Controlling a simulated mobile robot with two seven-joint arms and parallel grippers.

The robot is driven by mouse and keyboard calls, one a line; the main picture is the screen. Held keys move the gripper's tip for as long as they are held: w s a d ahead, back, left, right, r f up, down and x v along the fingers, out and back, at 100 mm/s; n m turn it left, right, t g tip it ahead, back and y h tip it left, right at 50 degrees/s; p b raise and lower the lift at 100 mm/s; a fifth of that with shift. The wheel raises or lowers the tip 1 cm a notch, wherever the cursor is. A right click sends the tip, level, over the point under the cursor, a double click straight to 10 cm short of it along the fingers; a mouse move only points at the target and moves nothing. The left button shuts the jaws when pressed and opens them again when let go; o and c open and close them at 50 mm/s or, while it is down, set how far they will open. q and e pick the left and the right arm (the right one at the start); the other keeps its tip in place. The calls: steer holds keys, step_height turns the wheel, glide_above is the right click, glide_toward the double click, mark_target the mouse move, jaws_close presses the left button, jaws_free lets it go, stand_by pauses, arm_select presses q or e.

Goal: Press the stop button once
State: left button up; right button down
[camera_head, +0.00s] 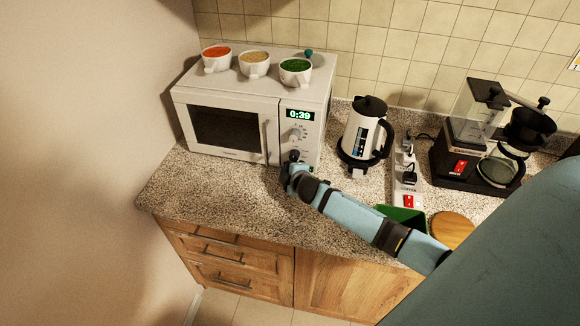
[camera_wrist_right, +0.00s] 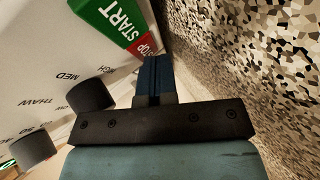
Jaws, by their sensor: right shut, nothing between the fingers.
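The white microwave (camera_head: 228,122) stands at the back left of the counter, door shut, its green display (camera_head: 300,115) reading 0:39. In the right wrist view its panel carries a red STOP button (camera_wrist_right: 146,45) beside a green START button (camera_wrist_right: 112,18), with dark knobs along the panel. My right gripper (camera_head: 291,158) is shut and empty at the lower part of the panel. In the right wrist view its fingertips (camera_wrist_right: 152,58) are right at the STOP button and partly cover it. I cannot tell whether they touch it. My left gripper is not in view.
Several bowls (camera_head: 254,64) sit on top of the microwave. A kettle (camera_head: 364,132) stands to its right, then a power strip (camera_head: 407,180) and a coffee machine (camera_head: 460,165). A green container (camera_head: 403,216) and a round wooden board (camera_head: 452,230) lie near my right arm. The counter's front left is clear.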

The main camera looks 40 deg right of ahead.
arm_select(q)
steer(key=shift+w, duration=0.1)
arm_select(e)
steer(key=shift+s+a, duration=0.55)
steer(key=shift+a, duration=0.05)
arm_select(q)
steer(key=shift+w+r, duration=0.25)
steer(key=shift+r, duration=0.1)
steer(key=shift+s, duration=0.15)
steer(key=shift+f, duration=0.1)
arm_select(e)
steer(key=shift+s+a, duration=0.1)
